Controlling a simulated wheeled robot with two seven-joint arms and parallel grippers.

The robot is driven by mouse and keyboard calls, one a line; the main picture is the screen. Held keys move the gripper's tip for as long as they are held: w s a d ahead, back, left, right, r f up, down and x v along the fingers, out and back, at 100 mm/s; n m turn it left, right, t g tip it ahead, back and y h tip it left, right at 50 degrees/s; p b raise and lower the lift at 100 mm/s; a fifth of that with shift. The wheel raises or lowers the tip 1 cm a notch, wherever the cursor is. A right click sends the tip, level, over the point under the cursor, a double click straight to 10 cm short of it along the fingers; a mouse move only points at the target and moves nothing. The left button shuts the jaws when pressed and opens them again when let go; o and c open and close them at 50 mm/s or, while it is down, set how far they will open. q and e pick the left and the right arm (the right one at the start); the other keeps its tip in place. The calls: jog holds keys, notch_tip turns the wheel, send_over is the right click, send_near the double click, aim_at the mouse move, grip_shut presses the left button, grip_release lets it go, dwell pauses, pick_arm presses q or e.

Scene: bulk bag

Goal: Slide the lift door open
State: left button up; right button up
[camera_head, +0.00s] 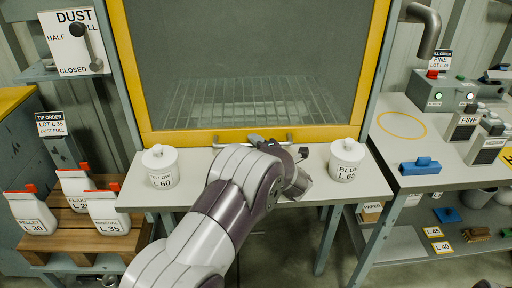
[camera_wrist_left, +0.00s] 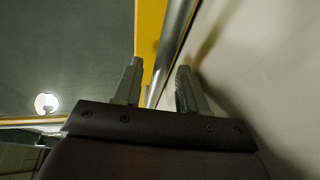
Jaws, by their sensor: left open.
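The lift door (camera_head: 245,55) has a dark see-through pane in a yellow frame. A metal bar handle (camera_head: 222,146) runs along its lower rail, just above the white ledge, and my arm partly covers it. My left gripper (camera_head: 268,143) is at this handle. In the left wrist view my left gripper (camera_wrist_left: 159,68) is open, and the metal bar (camera_wrist_left: 177,38) runs between its two fingers, beside the yellow frame (camera_wrist_left: 149,38). I cannot tell whether either finger touches the bar. My right gripper does not show.
White lidded jars stand on the ledge (camera_head: 195,190), one at left (camera_head: 160,168) and one at right (camera_head: 346,160). A bench (camera_head: 430,160) with a blue block (camera_head: 420,167) is at right. A lever panel (camera_head: 72,45) hangs upper left.

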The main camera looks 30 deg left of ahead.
pick_arm(q)
jog(key=shift+c, duration=0.2)
grip_shut()
notch_tip(320, 180, up, 42)
jog(key=p, duration=2.5)
jog(key=shift+o, duration=0.2)
grip_release()
jog(key=shift+d, duration=0.1)
jog(key=b+v, duration=0.4)
jog(key=v, duration=0.8)
jog(key=shift+s+d, duration=0.2)
